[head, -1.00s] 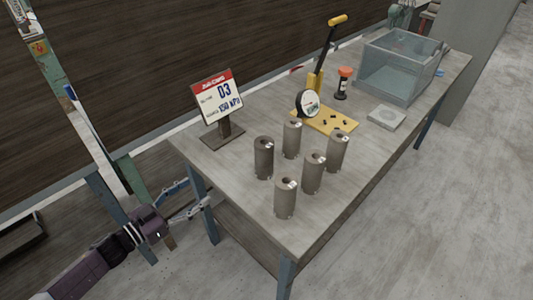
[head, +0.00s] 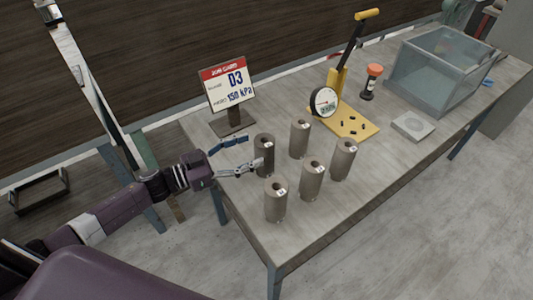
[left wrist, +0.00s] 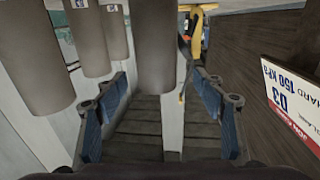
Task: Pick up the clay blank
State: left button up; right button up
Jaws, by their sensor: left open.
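Several grey clay cylinders with holes in their tops and small white labels stand upright on the table; I cannot tell which one the task means. The back-left, darker cylinder (head: 264,148) is nearest my left gripper (head: 251,153). That gripper is open and empty, its fingers pointing at this cylinder from the left. In the left wrist view the cylinder (left wrist: 155,45) stands ahead, in line with the gap between the blue-padded fingers (left wrist: 160,88). I cannot tell whether a fingertip touches it. Others are the front cylinder (head: 275,203), middle one (head: 312,182), right one (head: 343,160) and back one (head: 299,140).
A sign reading D3, 150 kPa (head: 228,88) stands behind the gripper, close to it. A yellow lever press with a gauge (head: 352,124), an orange-capped bottle (head: 370,82), a grey square plate (head: 413,126) and a clear box (head: 433,80) stand farther right. The table's front right (head: 350,200) is clear.

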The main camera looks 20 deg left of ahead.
aim_at(265, 145)
pick_arm(q)
jog(key=shift+p+x, duration=0.6)
jog(key=shift+x, duration=1.85)
jog(key=shift+d+f, duration=0.1)
jog(key=shift+d, duration=0.2)
jog(key=shift+s+a, duration=0.1)
jog(key=shift+s, duration=0.05)
jog(key=shift+c, duration=0.4)
jog(key=c, duration=1.5)
grip_shut()
pick_arm(e)
jog(key=shift+a+r, duration=0.2)
jog(key=shift+r, duration=0.7)
jog(key=shift+a, duration=0.1)
